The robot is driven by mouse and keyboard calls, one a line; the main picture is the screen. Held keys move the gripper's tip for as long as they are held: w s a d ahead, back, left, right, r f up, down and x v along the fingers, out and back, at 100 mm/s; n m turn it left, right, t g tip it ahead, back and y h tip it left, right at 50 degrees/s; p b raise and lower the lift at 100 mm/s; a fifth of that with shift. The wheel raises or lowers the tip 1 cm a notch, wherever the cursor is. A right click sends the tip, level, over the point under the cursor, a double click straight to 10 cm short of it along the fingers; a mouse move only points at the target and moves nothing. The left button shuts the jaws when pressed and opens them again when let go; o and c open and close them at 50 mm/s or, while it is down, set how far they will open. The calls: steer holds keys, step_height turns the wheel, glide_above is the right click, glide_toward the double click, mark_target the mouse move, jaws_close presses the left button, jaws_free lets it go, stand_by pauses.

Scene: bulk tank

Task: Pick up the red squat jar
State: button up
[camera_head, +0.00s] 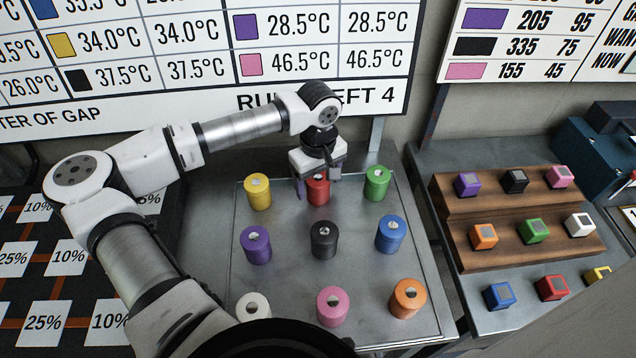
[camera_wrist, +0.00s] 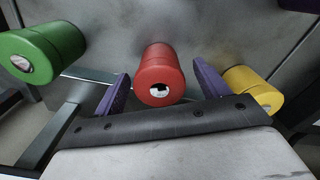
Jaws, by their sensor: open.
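The red squat jar (camera_head: 318,192) stands upright in the back row on the metal tray, between the yellow jar and the green jar. In the wrist view the red jar (camera_wrist: 160,76) is in the middle, its top with a pale round spot facing the camera. My gripper (camera_head: 317,190) is over the red jar, pointing down. In the wrist view its two purple fingers (camera_wrist: 160,88) are spread apart, one on each side of the red jar. Gaps show between the fingers and the jar. The upper back of the jar is partly hidden by my gripper in the head view.
A yellow jar (camera_head: 258,191) stands to the left and a green jar (camera_head: 376,183) to the right. Purple (camera_head: 256,246), black (camera_head: 323,240) and blue (camera_head: 390,234) jars stand in the middle row, with more in front. A wooden stepped rack (camera_head: 450,208) with coloured cubes is at right.

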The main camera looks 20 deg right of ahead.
steer(key=shift+f+p, duration=0.4)
steer(key=shift+f, duration=1.25)
steer(key=c, duration=1.1)
steer(key=shift+r, duration=0.1)
steer(key=shift+c, duration=0.2)
